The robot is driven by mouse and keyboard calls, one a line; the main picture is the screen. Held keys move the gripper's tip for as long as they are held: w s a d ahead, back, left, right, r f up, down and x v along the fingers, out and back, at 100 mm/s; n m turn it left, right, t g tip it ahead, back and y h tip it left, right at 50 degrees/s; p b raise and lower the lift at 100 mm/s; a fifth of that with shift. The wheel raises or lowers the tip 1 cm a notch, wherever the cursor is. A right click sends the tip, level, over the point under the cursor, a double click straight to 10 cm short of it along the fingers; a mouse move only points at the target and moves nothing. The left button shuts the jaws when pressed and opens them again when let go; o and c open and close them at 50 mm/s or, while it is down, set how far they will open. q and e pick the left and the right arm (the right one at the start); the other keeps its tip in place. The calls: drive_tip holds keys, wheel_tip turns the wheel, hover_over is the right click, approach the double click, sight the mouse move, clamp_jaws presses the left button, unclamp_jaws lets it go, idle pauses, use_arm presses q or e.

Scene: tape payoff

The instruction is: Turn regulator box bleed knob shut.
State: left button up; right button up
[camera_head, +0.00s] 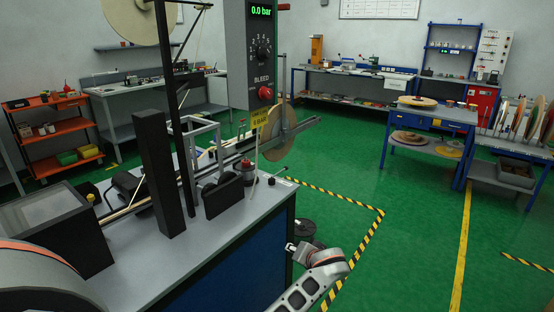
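The regulator box (250,50) is a tall grey box at the top centre, cut off by the top edge. Its green display reads 0.0 bar. Below the display is a black numbered dial (261,49). The red bleed knob (265,93) sits under the BLEED label; its turn position is too small to tell. An arm of mine, seemingly the right, comes in from the bottom centre. Its end (291,248) is at the bench's right side, well below and apart from the knob. The fingers cannot be made out. My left gripper is not in view.
The grey-topped bench (225,232) carries dark posts, rails and a dark box (50,225). A tan disc (279,127) stands behind the regulator box. A yellow tag (259,117) hangs below it. Green floor with yellow-black tape is open to the right. Other benches stand farther back.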

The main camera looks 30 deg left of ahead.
use_arm(q)
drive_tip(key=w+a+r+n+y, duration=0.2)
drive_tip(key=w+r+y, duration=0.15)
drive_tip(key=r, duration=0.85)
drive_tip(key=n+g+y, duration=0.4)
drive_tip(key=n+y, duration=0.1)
approach(270, 94)
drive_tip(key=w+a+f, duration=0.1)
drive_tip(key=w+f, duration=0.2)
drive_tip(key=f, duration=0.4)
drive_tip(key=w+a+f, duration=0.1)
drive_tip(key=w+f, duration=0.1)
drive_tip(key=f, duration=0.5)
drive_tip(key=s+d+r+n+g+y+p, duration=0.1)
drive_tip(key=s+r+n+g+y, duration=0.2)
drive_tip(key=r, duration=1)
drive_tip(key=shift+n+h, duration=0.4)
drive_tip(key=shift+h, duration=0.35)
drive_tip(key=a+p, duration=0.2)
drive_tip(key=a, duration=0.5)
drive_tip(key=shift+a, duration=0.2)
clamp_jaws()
